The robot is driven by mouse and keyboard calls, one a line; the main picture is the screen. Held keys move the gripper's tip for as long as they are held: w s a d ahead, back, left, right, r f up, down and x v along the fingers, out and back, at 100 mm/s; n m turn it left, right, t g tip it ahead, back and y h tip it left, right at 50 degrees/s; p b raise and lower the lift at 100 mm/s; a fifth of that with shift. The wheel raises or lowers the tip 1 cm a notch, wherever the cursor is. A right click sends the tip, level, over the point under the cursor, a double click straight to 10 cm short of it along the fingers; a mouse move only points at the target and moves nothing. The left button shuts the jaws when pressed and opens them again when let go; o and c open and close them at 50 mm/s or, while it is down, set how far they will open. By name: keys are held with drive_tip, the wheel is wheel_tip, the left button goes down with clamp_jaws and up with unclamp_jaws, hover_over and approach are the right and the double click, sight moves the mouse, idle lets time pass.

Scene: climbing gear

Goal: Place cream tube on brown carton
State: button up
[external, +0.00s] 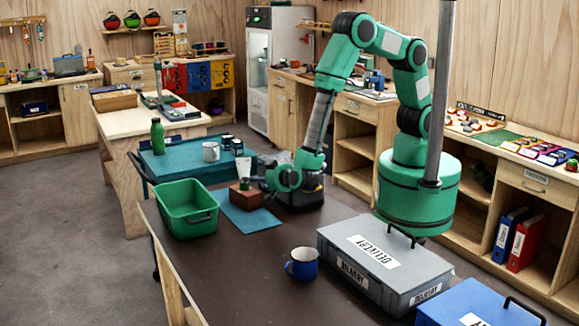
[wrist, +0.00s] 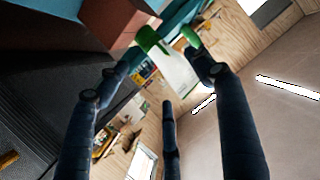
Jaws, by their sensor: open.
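The cream tube (external: 243,168) has a white body and a green end. In the external view it stands upright, green end down, on the brown carton (external: 232,197). In the wrist view the tube's white body (wrist: 180,72) shows between my fingers, with green at the fingertips and the carton (wrist: 112,22) at the upper left. My gripper (external: 258,183) comes in low from the right and is open around or right beside the tube; it also shows in the wrist view (wrist: 167,50). I cannot tell whether a finger touches the tube.
The carton sits on a blue mat (external: 255,219) on the dark table (external: 250,255). A green bin (external: 187,222) is left of the carton. A blue mug (external: 302,263) and a grey delivery box (external: 385,258) stand nearer the front. Table space between mat and mug is clear.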

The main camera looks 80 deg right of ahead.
drive_tip(key=shift+v, duration=2.25)
drive_tip(key=w+a+r+n+y, duration=0.1)
drive_tip(key=w+a+r+y, duration=0.1)
drive_tip(key=w+r+y, duration=0.75)
drive_tip(key=s+d+r+n+y, duration=0.1)
drive_tip(key=d+r+n, duration=0.1)
drive_tip(key=r, duration=0.8)
drive_tip(key=s+d+r+n+y, duration=0.2)
drive_tip(key=r, duration=0.8)
drive_tip(key=s+d+r+n+g+h, duration=0.1)
drive_tip(key=s+d+r+g, duration=0.1)
drive_tip(key=s+d, duration=1)
drive_tip(key=s+d+r+n+g+h, duration=0.2)
drive_tip(key=s+d+g, duration=0.2)
drive_tip(key=s+d, duration=0.9)
drive_tip(key=s, duration=0.6)
drive_tip(key=shift+d+r, duration=0.2)
drive_tip(key=shift+r, duration=0.05)
